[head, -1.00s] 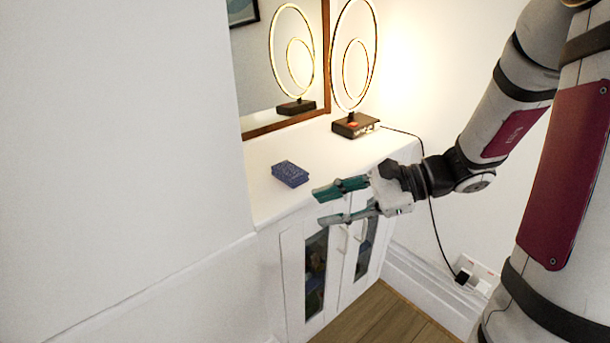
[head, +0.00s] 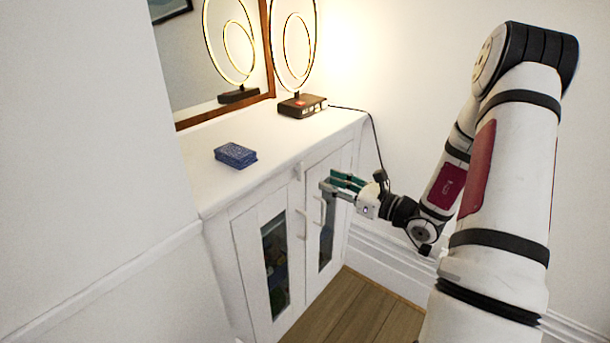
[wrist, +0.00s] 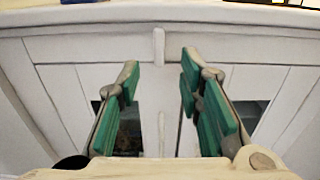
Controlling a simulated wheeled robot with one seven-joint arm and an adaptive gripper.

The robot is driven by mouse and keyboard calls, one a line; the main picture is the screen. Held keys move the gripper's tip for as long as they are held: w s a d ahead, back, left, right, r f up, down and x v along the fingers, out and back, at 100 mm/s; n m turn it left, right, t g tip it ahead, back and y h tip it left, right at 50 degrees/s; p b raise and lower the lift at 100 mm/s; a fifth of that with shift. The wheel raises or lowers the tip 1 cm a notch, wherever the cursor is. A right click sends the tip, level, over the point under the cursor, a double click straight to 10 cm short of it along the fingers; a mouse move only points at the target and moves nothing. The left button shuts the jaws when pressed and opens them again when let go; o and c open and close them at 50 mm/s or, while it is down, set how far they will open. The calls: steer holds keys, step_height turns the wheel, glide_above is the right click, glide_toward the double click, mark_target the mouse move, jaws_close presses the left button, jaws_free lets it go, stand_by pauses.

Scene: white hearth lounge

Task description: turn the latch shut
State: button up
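The latch (wrist: 159,45) is a small white bar at the top of the seam between the two cabinet doors. It stands upright in the wrist view and also shows as a small white piece below the cabinet top in the head view (head: 299,171). My gripper (wrist: 159,66) is open and empty, with its green-padded fingers apart on the left and right below the latch in the picture. In the head view my gripper (head: 331,182) is in front of the right door, to the right of the latch. No contact with the latch shows.
The white cabinet (head: 210,160) has two glass-paned doors with bar handles (head: 302,224). On its top are a blue box (head: 235,154) and a ring lamp (head: 302,105) with a cord, before a framed mirror. The wooden floor (head: 350,306) in front looks clear.

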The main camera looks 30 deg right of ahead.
mark_target(303, 171)
steer(key=b+x, duration=0.1)
steer(key=x, duration=0.8)
steer(key=shift+w+a+b, duration=0.1)
steer(key=shift+b, duration=0.25)
jaws_close()
